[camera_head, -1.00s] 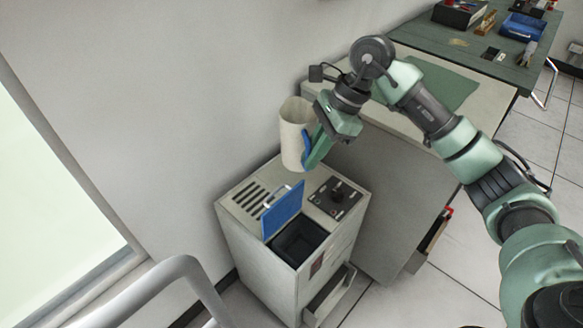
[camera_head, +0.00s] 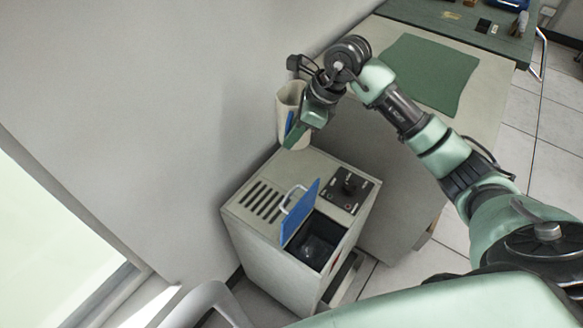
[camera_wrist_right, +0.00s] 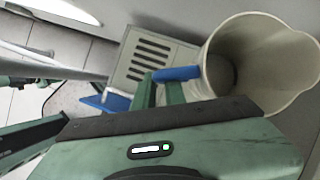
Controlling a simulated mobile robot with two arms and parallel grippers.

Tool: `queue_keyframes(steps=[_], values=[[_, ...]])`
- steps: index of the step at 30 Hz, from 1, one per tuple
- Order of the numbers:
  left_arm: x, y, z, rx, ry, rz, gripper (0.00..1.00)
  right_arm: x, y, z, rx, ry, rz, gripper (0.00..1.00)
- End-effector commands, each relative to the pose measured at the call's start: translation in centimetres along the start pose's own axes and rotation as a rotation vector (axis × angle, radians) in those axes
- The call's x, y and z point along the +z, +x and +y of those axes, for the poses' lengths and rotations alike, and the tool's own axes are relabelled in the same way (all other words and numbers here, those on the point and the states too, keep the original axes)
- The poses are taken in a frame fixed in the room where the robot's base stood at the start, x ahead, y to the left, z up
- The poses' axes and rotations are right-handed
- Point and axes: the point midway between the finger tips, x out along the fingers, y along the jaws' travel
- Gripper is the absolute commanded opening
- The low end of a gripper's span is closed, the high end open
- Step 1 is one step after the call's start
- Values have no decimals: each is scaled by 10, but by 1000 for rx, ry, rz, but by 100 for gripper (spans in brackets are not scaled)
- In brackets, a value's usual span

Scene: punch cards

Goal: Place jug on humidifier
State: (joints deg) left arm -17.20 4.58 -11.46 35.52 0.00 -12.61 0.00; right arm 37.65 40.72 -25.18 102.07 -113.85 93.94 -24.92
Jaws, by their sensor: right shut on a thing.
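The jug (camera_head: 287,100) is a cream, open-topped vessel with a blue handle (camera_wrist_right: 178,73). It hangs upright or nearly so above the far end of the humidifier, close to the wall. My right gripper (camera_head: 293,136) is shut on the handle; its fingers (camera_wrist_right: 160,90) also show in the right wrist view beside the jug (camera_wrist_right: 265,50), which looks empty. The humidifier (camera_head: 262,255) is a pale cabinet with slots, a knob panel and a raised blue lid (camera_head: 300,213) beside an open dark well (camera_head: 314,241). My left gripper is not in view.
A pale counter (camera_head: 480,82) with a green mat (camera_head: 432,72) stands right of the humidifier. A green workbench (camera_head: 450,17) with small items lies beyond. The wall runs close along the left, and a pale curved rail (camera_head: 205,297) is near the bottom.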

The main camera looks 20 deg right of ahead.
Motion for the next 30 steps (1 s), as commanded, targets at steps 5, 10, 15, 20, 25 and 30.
queue_keyframes(steps=[5, 10, 15, 20, 25, 30], values=[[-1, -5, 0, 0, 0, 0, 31, -19, 42, 1, 4, 2, -3, 0], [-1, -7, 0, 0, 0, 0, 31, -33, 72, 0, 1, 1, -3, 0], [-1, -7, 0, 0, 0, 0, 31, -39, 85, -1, -2, -1, -4, 0], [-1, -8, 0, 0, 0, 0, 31, -44, 96, 0, 1, -1, -4, 0], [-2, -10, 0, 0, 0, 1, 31, -55, 119, 0, 1, 0, -4, 0], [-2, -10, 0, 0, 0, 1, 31, -58, 124, -1, -4, -3, -4, 0]])
